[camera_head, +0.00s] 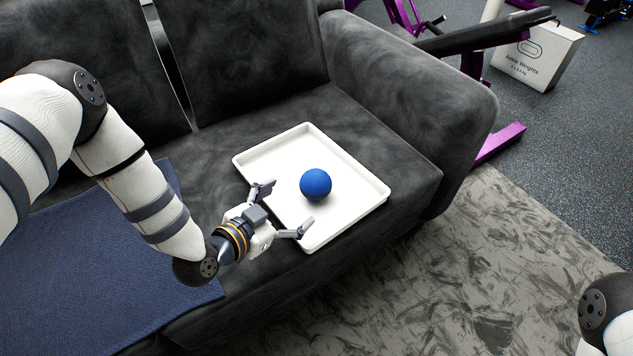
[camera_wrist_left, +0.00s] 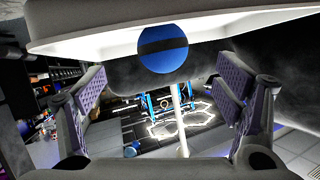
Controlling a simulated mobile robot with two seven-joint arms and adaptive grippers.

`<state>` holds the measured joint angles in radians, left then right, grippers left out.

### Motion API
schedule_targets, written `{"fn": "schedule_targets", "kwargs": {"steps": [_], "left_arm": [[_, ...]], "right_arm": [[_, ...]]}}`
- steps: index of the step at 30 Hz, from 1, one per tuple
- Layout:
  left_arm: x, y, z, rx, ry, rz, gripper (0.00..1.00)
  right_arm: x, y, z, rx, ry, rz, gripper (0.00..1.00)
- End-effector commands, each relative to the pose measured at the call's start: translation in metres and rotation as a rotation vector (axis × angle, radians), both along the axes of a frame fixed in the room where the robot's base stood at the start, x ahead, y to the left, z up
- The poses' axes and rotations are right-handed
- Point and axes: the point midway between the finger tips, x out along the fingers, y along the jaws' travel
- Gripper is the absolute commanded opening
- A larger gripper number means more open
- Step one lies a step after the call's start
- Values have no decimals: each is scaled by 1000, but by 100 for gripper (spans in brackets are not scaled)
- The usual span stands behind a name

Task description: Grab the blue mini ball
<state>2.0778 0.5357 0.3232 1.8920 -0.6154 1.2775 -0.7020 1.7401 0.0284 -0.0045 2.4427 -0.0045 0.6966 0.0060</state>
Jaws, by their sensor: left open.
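The blue mini ball (camera_head: 316,184) rests in a white tray (camera_head: 346,223) on the seat of the dark grey sofa. My left gripper (camera_head: 284,209) is open, with its fingers pointing toward the ball and reaching over the tray's left side. The ball is a short way beyond the fingertips and is not touched. In the left wrist view, the ball (camera_wrist_left: 162,49) shows at the upper middle, above the gap between the two open fingers (camera_wrist_left: 165,105). A dark band crosses the ball there. My right gripper is not in view.
The sofa's armrest (camera_head: 419,83) rises to the right of the tray. A dark blue cloth (camera_head: 95,265) lies on the seat to the left. A grey patterned rug (camera_head: 480,270) covers the floor in front. An ankle weights box (camera_head: 537,58) stands at the back right.

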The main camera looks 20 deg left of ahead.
Motion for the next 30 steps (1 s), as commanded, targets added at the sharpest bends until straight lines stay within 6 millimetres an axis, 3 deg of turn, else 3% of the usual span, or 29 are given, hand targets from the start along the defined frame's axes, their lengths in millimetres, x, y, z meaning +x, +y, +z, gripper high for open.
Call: {"fn": "schedule_targets", "kwargs": {"steps": [6,16,25,30], "left_arm": [[40,-12,-21,0,3,0,84],[91,-22,-35,-1,4,1,84],[100,-25,-35,-1,4,0,84],[100,-25,-35,-1,4,0,46]], "right_arm": [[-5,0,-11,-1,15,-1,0],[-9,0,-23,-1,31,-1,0],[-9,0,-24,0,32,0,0],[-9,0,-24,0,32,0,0]]}}
